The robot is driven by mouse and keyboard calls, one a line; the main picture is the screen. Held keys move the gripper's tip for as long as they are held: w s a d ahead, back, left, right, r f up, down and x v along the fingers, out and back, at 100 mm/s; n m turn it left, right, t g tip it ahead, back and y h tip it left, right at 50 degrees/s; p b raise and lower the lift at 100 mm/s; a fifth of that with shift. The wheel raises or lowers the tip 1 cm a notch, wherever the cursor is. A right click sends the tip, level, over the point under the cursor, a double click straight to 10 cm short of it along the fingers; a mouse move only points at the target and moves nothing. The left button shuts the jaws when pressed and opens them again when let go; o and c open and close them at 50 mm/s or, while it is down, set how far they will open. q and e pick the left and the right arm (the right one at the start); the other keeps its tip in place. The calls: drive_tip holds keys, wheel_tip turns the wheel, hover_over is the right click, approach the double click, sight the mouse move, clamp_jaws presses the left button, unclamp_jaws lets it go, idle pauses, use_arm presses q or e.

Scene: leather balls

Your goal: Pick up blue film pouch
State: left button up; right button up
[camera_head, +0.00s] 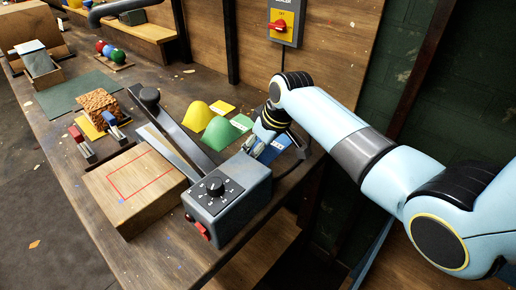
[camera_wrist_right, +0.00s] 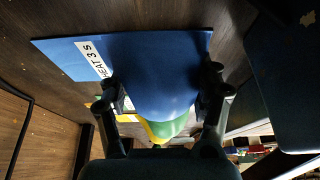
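The blue film pouch (camera_wrist_right: 160,75) is a smooth rounded bulge in the right wrist view. It lies on a flat blue card (camera_wrist_right: 75,50) with a white label reading "HEAT 3 S". My right gripper (camera_wrist_right: 165,88) has its two fingers wide apart, one on each side of the pouch. I cannot tell whether they touch it. In the head view my right gripper (camera_head: 266,143) is low over the blue card (camera_head: 281,143) and hides most of the pouch. My left gripper is not in view.
Green (camera_head: 221,133) and yellow (camera_head: 198,115) mounds stand beyond. A grey box with a dial (camera_head: 228,200) and a long-lever press (camera_head: 165,125) are close on the left. A wooden board (camera_head: 135,188) with a red outline lies in front. The wall is behind.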

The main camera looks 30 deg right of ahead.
drive_tip(key=c, duration=0.7)
drive_tip(key=shift+r, duration=0.15)
